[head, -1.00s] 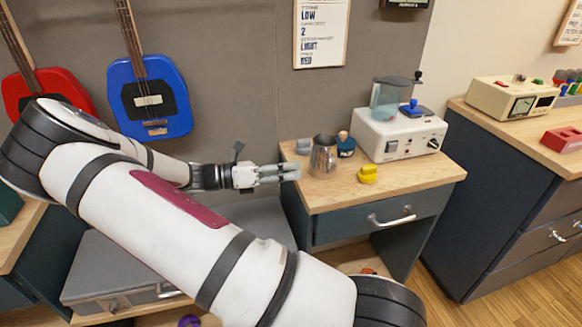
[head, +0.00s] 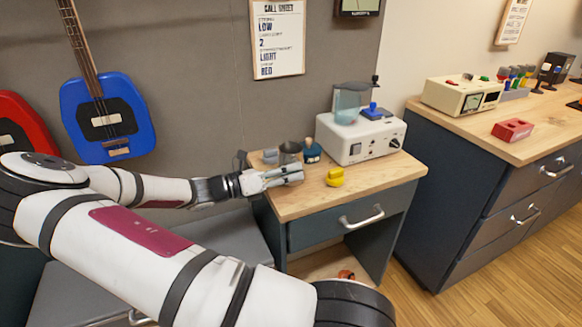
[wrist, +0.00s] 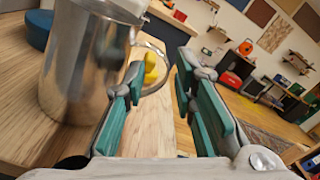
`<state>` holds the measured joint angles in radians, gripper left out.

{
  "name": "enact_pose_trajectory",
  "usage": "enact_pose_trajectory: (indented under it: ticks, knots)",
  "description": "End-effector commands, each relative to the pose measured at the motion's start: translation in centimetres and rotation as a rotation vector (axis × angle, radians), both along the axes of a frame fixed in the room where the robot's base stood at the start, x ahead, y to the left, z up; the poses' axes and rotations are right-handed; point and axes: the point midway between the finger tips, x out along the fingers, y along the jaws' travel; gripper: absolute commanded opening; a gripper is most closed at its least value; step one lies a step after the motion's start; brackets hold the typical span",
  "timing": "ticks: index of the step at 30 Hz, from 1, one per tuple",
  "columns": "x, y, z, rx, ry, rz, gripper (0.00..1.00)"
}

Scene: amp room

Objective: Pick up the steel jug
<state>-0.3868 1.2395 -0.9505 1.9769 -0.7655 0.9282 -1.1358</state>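The steel jug (head: 290,149) stands on the small wooden-topped desk, mostly hidden behind my gripper (head: 292,174) in the head view. In the wrist view the shiny jug (wrist: 85,60) fills the left side, upright and just outside the left finger. Its looped handle shows past the left finger, in the gap between the fingertips. My gripper (wrist: 158,75) is open, with teal pads apart and nothing held between them. Whether the left finger touches the jug or passes inside the handle, I cannot tell.
A yellow object (head: 335,177) lies right of the jug, with a dark blue stoppered container (head: 311,151) behind. A white blender-like machine (head: 362,138) stands at the desk's back. The desk's front (head: 345,202) is clear. A dark cabinet (head: 470,170) stands to the right.

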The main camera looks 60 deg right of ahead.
Motion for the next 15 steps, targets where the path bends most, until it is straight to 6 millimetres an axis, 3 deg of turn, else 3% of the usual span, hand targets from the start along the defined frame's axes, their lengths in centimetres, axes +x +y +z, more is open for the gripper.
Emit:
enact_pose_trajectory:
  ticks: [6, 14, 15]
  knots:
    - [-1.5, -2.1, 0.0, -0.001, 0.0, -0.002, 0.25]
    - [-1.6, -2.4, -0.1, 0.0, 0.0, 0.0, 0.25]
    - [-1.6, -2.4, -0.1, 0.0, 0.0, 0.0, 0.2]
